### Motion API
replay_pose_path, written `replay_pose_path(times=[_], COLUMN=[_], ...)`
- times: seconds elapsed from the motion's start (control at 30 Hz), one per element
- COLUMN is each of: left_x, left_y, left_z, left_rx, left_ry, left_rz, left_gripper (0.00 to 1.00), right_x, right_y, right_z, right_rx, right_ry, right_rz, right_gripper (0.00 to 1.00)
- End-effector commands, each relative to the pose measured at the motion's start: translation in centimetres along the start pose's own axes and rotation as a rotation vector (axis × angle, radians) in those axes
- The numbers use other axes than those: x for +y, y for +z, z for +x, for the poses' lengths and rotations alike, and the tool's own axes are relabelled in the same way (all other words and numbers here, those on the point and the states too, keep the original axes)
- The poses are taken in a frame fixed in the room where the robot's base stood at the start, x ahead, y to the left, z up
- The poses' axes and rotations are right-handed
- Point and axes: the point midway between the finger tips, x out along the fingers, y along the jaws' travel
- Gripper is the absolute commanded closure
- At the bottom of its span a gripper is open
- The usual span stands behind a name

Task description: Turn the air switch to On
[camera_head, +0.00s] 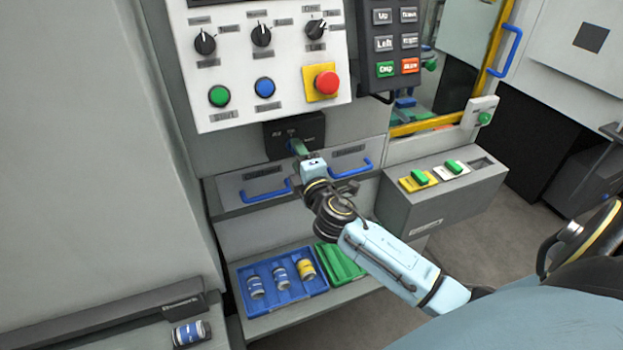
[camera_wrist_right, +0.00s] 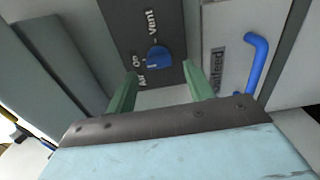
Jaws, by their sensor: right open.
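The air switch is a blue knob (camera_wrist_right: 158,57) on a dark panel (camera_wrist_right: 140,22) in the right wrist view. White lettering beside it reads "Air" and "Vent", with a short word between them that looks like "On". A small pale mark shows on the knob; I cannot tell for sure which label it points to. My left gripper is out of view.
The white control panel (camera_head: 285,92) with knobs and buttons is just above. Drawers with blue handles (camera_head: 268,192) are below; one handle also shows in the wrist view (camera_wrist_right: 257,60). A grey button box (camera_head: 440,205) stands right. A blue tray (camera_head: 262,308) holds several cans.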

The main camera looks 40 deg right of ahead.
Motion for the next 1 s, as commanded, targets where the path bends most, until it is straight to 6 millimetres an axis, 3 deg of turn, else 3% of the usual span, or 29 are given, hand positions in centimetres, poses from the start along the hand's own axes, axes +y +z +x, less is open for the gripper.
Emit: replay_pose_path(times=[0.2,0.43,0.63,1.0], left_x=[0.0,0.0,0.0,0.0], left_y=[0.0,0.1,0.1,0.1], left_z=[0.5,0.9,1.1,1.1], left_rx=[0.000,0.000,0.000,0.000], left_ry=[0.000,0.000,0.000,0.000], left_rz=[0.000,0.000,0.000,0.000], left_gripper=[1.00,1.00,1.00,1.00], right_x=[-0.2,-0.2,-0.1,0.0], right_y=[0.0,0.0,0.0,0.0], right_z=[-5.1,-8.9,-10.3,-10.4], right_rx=[0.000,0.001,-0.001,-0.001], right_ry=[-0.004,-0.002,0.000,0.000], right_rz=[0.002,0.000,-0.001,-0.001], right_gripper=[0.47,0.47,0.47,0.47])
